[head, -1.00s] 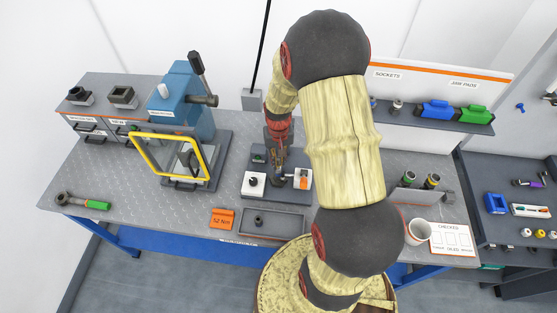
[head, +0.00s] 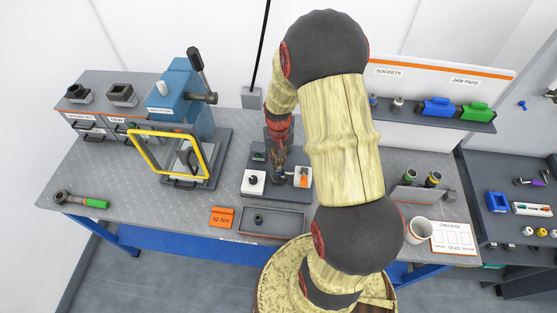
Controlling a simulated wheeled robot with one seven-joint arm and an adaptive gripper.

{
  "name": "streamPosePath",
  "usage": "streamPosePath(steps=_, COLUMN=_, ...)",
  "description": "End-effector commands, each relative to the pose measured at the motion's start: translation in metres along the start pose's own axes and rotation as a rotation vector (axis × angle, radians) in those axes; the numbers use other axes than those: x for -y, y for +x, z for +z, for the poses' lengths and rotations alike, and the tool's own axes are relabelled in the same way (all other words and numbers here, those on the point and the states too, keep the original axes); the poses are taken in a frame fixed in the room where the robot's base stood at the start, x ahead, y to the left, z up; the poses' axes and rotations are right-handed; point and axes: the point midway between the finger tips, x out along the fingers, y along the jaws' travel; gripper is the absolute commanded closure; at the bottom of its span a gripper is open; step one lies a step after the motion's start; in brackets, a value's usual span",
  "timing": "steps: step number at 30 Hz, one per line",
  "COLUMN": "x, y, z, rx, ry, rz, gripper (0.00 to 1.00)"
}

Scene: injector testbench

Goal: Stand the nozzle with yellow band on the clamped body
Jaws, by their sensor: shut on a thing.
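My gripper (head: 276,163) is over the dark fixture (head: 258,188) at the middle of the bench in the head view, pointing down. It is shut on a small part, which is too small and dark to identify. The clamped body cannot be told apart from the fingers and fixture there, so I cannot tell whether the held part touches it. A dark cylinder with a yellow band (head: 435,178) stands at the right of the bench beside a green-banded one (head: 410,176). I cannot tell whether the yellow-banded cylinder is a nozzle.
A blue press (head: 180,95) with a yellow-framed guard (head: 170,155) stands left of the fixture. A grey tray (head: 285,222) and an orange 52 Nm block (head: 222,217) lie in front. A white cup (head: 419,230) stands right. My arm hides part of the bench.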

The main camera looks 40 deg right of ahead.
Motion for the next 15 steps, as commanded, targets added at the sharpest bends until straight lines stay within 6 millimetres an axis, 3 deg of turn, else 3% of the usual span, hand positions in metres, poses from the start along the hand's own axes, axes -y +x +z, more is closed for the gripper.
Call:
streamPosePath(steps=2, x=0.0, y=-0.0004, z=-0.0002, rx=0.0, ry=0.0, rz=0.0, gripper=1.0)
streamPosePath(steps=3, x=0.0, y=-0.0004, z=-0.0002, rx=0.0, ry=0.0, rz=0.0, gripper=0.86)
streamPosePath(steps=15, x=0.0, y=-0.0004, z=-0.0001, rx=0.0, ry=0.0, rz=0.0, gripper=0.65)
